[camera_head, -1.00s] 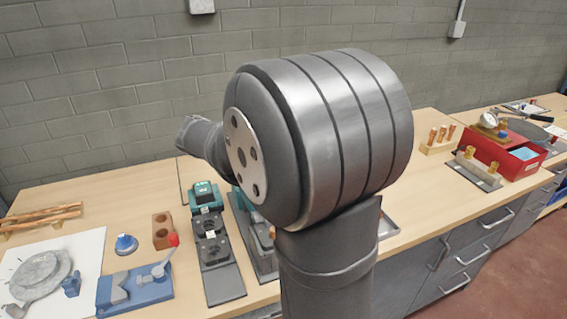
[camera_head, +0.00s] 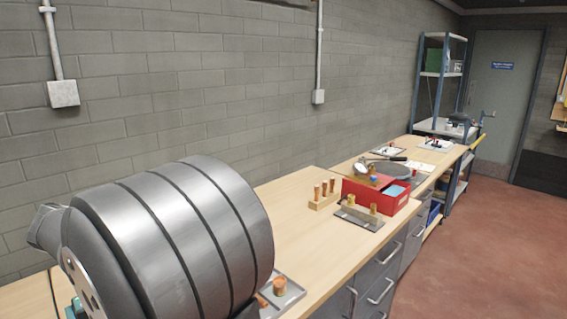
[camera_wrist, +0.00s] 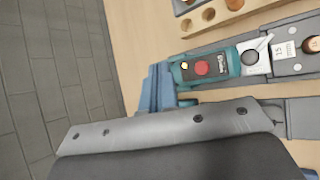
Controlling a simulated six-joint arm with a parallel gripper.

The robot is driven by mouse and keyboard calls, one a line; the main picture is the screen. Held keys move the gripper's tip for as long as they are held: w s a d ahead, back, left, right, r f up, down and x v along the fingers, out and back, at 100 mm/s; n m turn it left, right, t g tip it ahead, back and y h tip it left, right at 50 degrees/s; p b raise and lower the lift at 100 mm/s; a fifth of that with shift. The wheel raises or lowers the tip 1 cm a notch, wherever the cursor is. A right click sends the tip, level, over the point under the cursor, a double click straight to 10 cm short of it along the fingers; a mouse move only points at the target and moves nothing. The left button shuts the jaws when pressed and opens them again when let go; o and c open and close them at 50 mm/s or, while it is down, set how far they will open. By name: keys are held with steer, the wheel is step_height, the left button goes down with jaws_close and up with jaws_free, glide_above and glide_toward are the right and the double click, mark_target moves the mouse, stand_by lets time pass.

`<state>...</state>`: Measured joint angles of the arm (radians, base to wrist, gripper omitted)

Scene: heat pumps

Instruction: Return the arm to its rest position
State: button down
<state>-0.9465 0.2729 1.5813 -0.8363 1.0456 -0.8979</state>
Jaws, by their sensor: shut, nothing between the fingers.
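My arm's large grey joint (camera_head: 165,240) fills the lower left of the head view and hides the bench behind it. In the wrist view my gripper (camera_wrist: 165,125) shows as a grey metal edge with bolts and a dark body along the bottom. It is shut with nothing in it. Beyond it lies a teal device (camera_wrist: 222,66) with a red button, apart from anything I hold. The gripper's tips do not show clearly.
The wooden bench (camera_head: 290,225) runs along a grey block wall. On it are a small tray (camera_head: 292,296), a peg block (camera_head: 322,201) and a red box (camera_head: 365,198). A blue part (camera_wrist: 158,90) lies close to my gripper. Red floor (camera_head: 470,240) is open at right.

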steer(key=shift+f, duration=2.75)
step_height(320, 180, up, 11)
steer(key=w+a+n+g+y, duration=0.1)
steer(key=n+g, duration=0.1)
steer(key=g, duration=0.7)
steer(key=shift+w+a+y, duration=0.25)
steer(key=shift+y, duration=0.05)
